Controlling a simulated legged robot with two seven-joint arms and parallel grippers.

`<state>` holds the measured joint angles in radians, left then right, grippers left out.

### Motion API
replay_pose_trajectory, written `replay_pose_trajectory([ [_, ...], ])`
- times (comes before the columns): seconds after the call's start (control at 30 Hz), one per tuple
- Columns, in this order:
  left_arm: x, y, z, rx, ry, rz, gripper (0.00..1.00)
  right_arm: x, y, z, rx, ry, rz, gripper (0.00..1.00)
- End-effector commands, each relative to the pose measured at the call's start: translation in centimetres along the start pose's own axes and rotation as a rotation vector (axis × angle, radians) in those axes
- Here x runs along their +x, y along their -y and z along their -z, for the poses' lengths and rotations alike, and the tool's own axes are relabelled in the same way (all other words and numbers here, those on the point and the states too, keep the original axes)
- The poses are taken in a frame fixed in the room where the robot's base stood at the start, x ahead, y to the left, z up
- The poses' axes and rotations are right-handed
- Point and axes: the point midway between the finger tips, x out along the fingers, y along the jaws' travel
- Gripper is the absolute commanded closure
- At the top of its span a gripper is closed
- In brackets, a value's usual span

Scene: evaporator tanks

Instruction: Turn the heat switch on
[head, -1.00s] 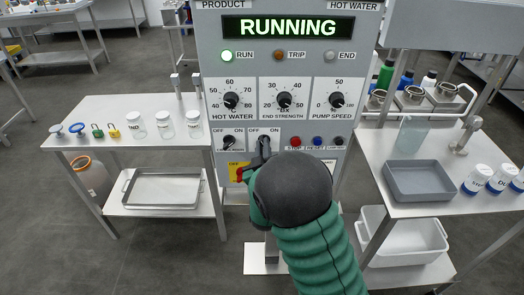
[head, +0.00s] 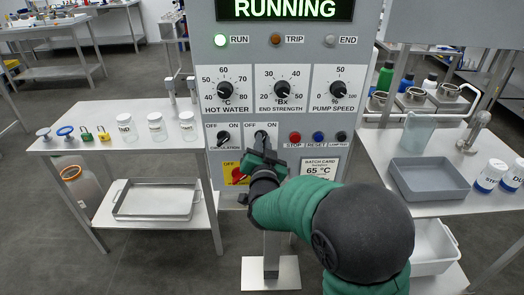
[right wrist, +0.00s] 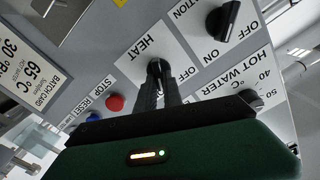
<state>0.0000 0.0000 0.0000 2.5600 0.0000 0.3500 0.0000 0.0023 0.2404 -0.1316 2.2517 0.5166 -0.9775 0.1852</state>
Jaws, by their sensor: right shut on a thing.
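The heat switch (head: 261,135) is a dark rotary knob on a white plate with OFF and ON labels, low on the grey control panel. In the right wrist view the knob (right wrist: 157,67) sits between the fingertips under the word HEAT. My right gripper (head: 262,149) is shut on it; the wrist view also shows the gripper (right wrist: 159,82). The fingers partly cover the knob, and I cannot tell which way it points. My left gripper is not in view.
The circulation switch (head: 222,138) is close on the left. A red stop button (head: 295,137) and blue reset button (head: 318,137) are close on the right. A red-and-yellow switch (head: 236,174) sits below. The display (head: 285,9) reads RUNNING.

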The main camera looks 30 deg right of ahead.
Motion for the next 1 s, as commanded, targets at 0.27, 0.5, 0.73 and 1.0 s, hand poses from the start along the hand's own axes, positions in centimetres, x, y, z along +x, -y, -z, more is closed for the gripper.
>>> replay_pose_trajectory([
  [0.27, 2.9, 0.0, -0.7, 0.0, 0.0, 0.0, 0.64, -0.1, -0.4, -1.1, 0.197, 0.017, -0.004, 1.0],
  [0.5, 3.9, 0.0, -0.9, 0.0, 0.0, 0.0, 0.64, -0.1, -0.4, -1.0, 0.298, 0.019, -0.005, 1.0],
  [0.73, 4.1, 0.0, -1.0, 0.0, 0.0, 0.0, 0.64, -0.1, -0.3, -0.9, 0.334, 0.02, -0.005, 1.0],
  [1.0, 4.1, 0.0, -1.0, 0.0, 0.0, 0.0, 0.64, -0.1, -0.3, -0.9, 0.338, 0.02, -0.005, 1.0],
])
